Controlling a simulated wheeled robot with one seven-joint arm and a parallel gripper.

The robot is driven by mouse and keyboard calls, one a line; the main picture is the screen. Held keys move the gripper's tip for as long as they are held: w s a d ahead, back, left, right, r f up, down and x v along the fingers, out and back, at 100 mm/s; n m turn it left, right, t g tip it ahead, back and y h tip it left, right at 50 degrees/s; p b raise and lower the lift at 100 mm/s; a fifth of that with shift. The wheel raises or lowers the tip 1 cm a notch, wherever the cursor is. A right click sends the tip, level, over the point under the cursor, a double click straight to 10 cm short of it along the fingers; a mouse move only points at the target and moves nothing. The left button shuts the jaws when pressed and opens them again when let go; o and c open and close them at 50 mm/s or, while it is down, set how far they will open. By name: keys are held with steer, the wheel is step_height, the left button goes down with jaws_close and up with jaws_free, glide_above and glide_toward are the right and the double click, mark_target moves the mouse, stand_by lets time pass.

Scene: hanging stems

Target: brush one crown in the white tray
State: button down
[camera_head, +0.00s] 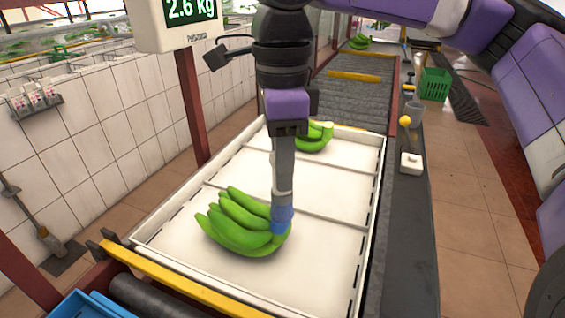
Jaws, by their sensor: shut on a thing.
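The white tray (337,264) spans the middle of the view, split by thin dividers. A green banana hand (240,222) lies in its near part, fingers pointing left, with its crown at its right end. A second green hand (313,143) lies in the far part, its pale crown (327,129) at upper right. My gripper (287,130) is shut on the grey handle of a brush (283,165), held upright. The brush's blue head (282,217) is at the near hand's crown and hides much of it. I cannot tell how firmly it touches.
A scale display (188,20) reading 2.6 kg stands at upper left on a red post. A dark ledge along the tray's right holds a grey pot (413,112), a yellow ball (405,121) and a white block (411,163). A green crate (435,84) stands at back right.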

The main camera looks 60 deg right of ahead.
steer(key=shift+s+a, duration=0.15)
steer(key=shift+a, duration=0.65)
steer(key=shift+d, duration=0.1)
steer(key=shift+w+d+b, duration=0.2)
steer(key=shift+d+b, duration=0.2)
steer(key=shift+d, duration=0.55)
steer(key=shift+a, duration=0.1)
steer(key=shift+s+a, duration=0.2)
steer(key=shift+a, duration=0.75)
steer(key=shift+d, duration=0.1)
